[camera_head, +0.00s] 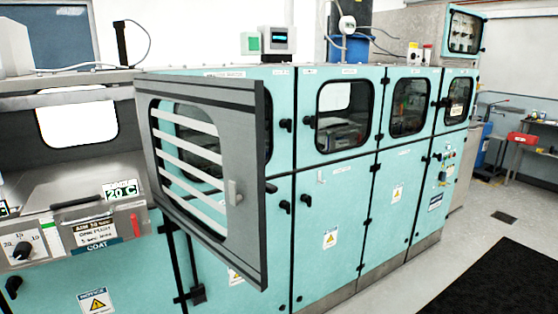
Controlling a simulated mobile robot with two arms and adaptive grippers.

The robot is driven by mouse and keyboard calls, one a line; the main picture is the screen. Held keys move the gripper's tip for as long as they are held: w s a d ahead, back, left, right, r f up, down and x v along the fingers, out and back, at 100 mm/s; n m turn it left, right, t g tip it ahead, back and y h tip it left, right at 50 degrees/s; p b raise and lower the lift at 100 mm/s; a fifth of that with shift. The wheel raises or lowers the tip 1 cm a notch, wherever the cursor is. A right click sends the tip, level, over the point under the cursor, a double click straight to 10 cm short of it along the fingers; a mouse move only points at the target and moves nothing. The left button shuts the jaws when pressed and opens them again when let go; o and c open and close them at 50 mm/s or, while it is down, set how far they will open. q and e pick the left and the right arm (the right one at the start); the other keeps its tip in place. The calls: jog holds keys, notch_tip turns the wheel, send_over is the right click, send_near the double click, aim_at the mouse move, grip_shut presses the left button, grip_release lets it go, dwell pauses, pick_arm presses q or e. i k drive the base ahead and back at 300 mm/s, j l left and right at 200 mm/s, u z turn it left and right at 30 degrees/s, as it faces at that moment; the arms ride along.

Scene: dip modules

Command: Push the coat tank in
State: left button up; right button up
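The coat tank (72,232) is at the left, a steel unit whose front carries a blue "COAT" label. A dark handle bar (85,201) runs along its upper front edge, and a small display (122,190) reads 20 C. The tank's flat steel top reaches back under the window of the left module. How far the tank sticks out of the module is hard to tell. Part of it is cut off by the left picture edge. Neither of my grippers is in view.
A grey framed door (252,200) with a slatted window stands swung open, just right of the tank. Teal cabinets (335,215) with shut windowed doors continue rightward. Grey floor (440,265) and a black mat (510,265) lie at the right, with a red box (521,138) behind.

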aim_at(50, 234)
jog(key=u, duration=1.25)
